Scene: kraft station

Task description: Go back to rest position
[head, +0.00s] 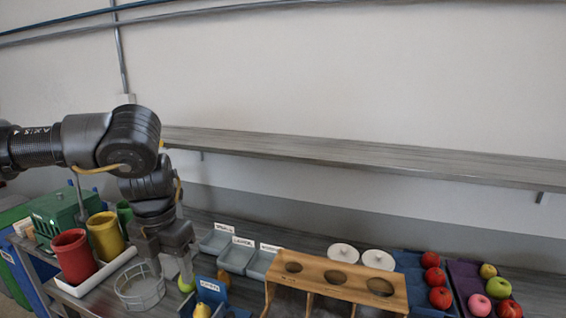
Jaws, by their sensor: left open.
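My left arm comes in from the left, and its left gripper (171,272) points down over the table. It is open, beside a round wire basket (140,290). A small yellow-green item (186,285) shows right at its right fingertip; I cannot tell whether they touch. My right gripper is not in view.
A red cup (73,256) and a yellow cup (105,236) stand in a white tray (122,260) at left. Grey bins (236,256) and a wooden rack with holes (335,280) are in the middle. Blue (412,266) and purple (463,276) trays hold fruit at right. A wall shelf (370,158) runs behind.

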